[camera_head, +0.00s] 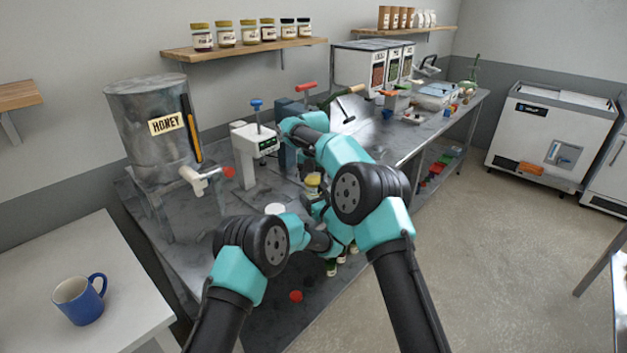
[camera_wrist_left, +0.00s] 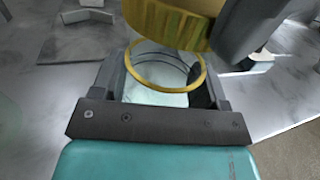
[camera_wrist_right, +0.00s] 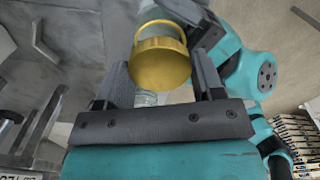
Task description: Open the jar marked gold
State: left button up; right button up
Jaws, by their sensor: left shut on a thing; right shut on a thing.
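A glass jar with a gold rim (camera_wrist_left: 165,92) stands between the fingers of my left gripper (camera_wrist_left: 165,75), which is shut on it. Its mouth is open in the left wrist view, and I look down into it. A gold lid (camera_wrist_left: 168,22) is above the mouth, apart from the near rim. In the head view the lid (camera_head: 312,181) shows small between my arms, which hide most of the jar.
A honey tank (camera_head: 140,105) and a white press-like device (camera_head: 248,155) stand on the metal bench. Several jars (camera_head: 250,33) line the wall shelf. Small jars (camera_head: 332,267) are near the bench's front edge, partly hidden. A red round item (camera_head: 296,296) lies nearby.

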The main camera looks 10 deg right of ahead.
aim_at(314, 180)
jog(key=shift+r, duration=0.15)
jog(key=shift+r, duration=1.9)
pick_arm(q)
jog(key=o, duration=1.8)
jog(key=v, duration=1.2)
